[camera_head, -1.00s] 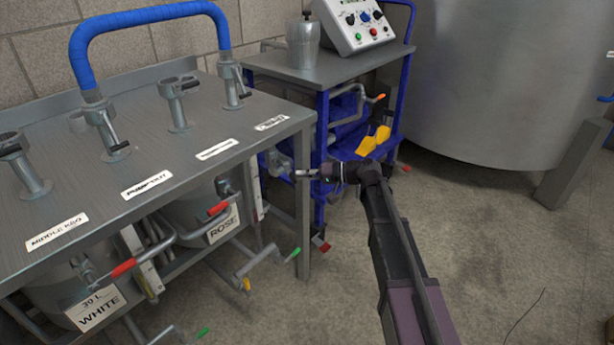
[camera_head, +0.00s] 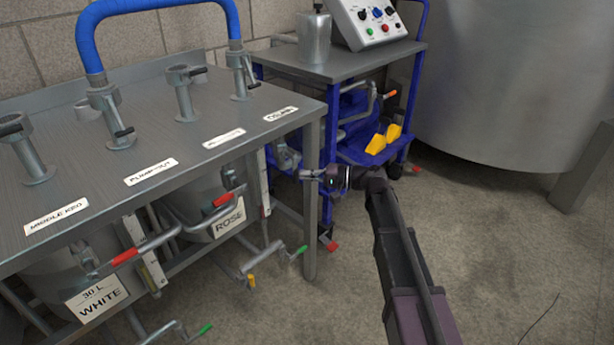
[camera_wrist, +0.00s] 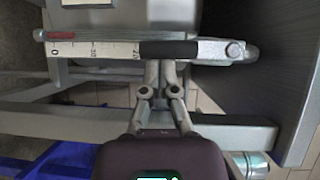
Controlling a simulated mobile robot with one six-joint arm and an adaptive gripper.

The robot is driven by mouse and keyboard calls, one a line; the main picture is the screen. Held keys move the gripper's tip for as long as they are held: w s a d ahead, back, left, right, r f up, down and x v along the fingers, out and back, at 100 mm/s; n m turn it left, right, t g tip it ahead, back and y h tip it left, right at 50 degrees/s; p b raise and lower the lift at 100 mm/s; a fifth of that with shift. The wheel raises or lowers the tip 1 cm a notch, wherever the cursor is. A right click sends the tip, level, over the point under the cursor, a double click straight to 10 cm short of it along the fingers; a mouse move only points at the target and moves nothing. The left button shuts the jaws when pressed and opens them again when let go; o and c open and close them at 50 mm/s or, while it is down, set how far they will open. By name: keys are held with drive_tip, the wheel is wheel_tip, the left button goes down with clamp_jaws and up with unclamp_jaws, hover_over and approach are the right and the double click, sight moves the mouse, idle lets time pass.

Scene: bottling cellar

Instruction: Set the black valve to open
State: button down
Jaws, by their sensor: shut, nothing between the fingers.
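A lever with a black grip (camera_wrist: 170,49) shows in the wrist view, lying crosswise in front of my fingers. Its metal right end has a round pivot (camera_wrist: 234,50). My gripper (camera_wrist: 160,72) is shut and empty, its fingertips close to the grip; I cannot tell whether they touch it. In the head view my gripper (camera_head: 304,174) is beside the near right leg of the steel table, below the tabletop. The black grip is not clearly seen there. Other black-tipped handles (camera_head: 124,132) sit on the pipe stands above the table.
The steel table (camera_head: 60,185) has a front leg (camera_head: 312,210) close to my gripper. A white scale (camera_wrist: 95,50) lies left of the grip. Red-handled levers (camera_head: 125,257) jut out at the front. A blue cart (camera_head: 412,90) stands behind; floor at right is clear.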

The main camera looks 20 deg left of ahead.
drive_tip(key=shift+d, duration=0.15)
drive_tip(key=w+d, duration=0.5)
drive_tip(key=d, duration=0.7)
drive_tip(key=shift+r, duration=0.25)
drive_tip(key=shift+s, duration=0.1)
drive_tip(key=s+d+f+m+t+h+p, duration=0.1)
drive_tip(key=s+d+f+h+p, duration=0.35)
drive_tip(key=d, duration=0.35)
drive_tip(key=s+d+f+m+t+h+p, duration=0.1)
drive_tip(key=s+d+f+h+p, duration=0.2)
drive_tip(key=s+d+h, duration=0.35)
drive_tip(key=s+d+r+h+p, duration=0.1)
drive_tip(key=s+d+h+p, duration=0.45)
drive_tip(key=d, duration=1.05)
wheel_tip(320, 180, up, 37)
drive_tip(key=s+p, duration=0.2)
drive_tip(key=p, duration=3.4)
drive_tip(key=shift+a+r+m+t+h, duration=0.15)
drive_tip(key=shift+a+m+t+h, duration=0.1)
drive_tip(key=shift+m+t+h, duration=0.15)
